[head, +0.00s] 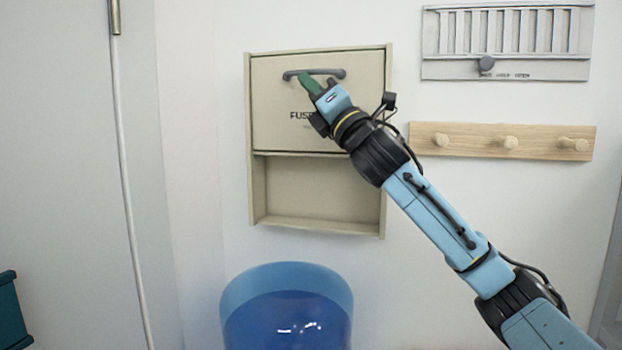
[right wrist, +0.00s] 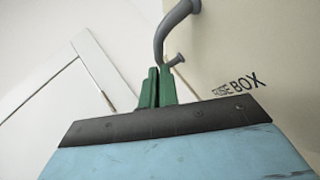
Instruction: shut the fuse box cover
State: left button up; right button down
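The beige fuse box (head: 257,200) hangs on the wall in the head view. Its cover (head: 275,125) fills the upper part of the frame, and the lower part is an open, empty recess. A grey bar handle (head: 333,72) sits near the cover's top edge. My right gripper (head: 304,77) reaches in from the lower right, its green fingers over the left half of the handle. In the right wrist view the fingers (right wrist: 158,85) are close together, with the handle (right wrist: 170,25) running down between their tips. The arm hides part of the cover's lettering. My left gripper is out of view.
A blue bin (head: 287,275) stands below the box. A pale cord (head: 125,170) hangs at the left. A teal object (head: 10,312) is cut off at the left edge.

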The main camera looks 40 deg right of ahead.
jog(key=shift+s+d+r, duration=0.25)
jog(key=shift+r, duration=0.25)
jog(key=s+a+f+b, duration=0.1)
jog(key=s+f+b, duration=0.7)
jog(key=f, duration=0.2)
jog(key=shift+s+a+f+b, duration=0.15)
jog(key=shift+a+f+b, duration=0.05)
jog(key=shift+f+b, duration=0.2)
